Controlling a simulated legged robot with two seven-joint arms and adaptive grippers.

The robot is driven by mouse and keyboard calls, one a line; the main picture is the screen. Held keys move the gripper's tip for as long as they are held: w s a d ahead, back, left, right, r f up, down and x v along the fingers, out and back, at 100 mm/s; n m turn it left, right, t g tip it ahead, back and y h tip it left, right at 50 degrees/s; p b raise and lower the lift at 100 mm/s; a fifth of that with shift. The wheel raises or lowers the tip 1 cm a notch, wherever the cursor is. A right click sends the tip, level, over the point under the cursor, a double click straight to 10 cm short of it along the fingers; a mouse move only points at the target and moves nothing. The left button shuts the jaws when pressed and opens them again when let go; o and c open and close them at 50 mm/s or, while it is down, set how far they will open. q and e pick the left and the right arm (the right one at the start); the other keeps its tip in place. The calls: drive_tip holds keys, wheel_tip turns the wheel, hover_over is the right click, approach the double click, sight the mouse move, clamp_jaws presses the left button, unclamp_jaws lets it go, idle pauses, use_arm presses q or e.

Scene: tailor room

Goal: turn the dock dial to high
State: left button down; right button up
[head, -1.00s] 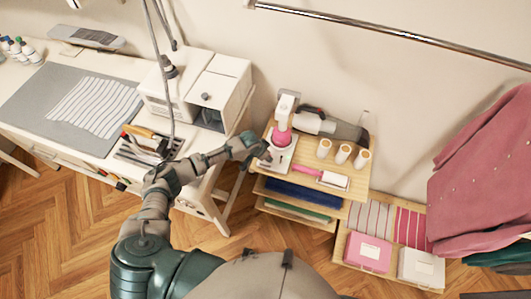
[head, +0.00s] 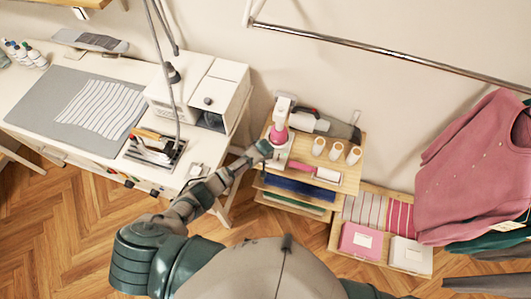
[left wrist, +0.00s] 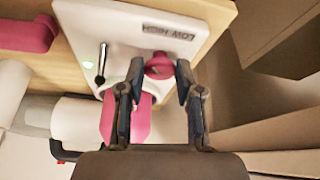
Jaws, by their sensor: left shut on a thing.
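The round pink dial (left wrist: 158,66) sits near that label. My left gripper (left wrist: 159,72) is shut on the dial, one finger at each side; the fingers partly hide it. In the head view the left gripper (head: 264,149) is at the dock's left side. My right gripper is not in view.
A pink-handled roller (head: 315,171), several white spools (head: 337,151) and a grey handheld tool (head: 330,126) share the shelf top. A white machine (head: 205,92) stands on the worktable to the left. A metal rail (head: 370,47) runs above, with pink clothing (head: 470,165) at right.

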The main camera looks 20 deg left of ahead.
use_arm(q)
drive_tip(key=shift+n, duration=0.3)
drive_tip(key=c, duration=0.8)
unclamp_jaws()
drive_tip(key=shift+o, duration=0.2)
drive_tip(key=v, duration=1.1)
drive_tip(key=shift+d+r, duration=0.15)
drive_tip(key=shift+r, duration=0.2)
drive_tip(key=shift+s, duration=0.1)
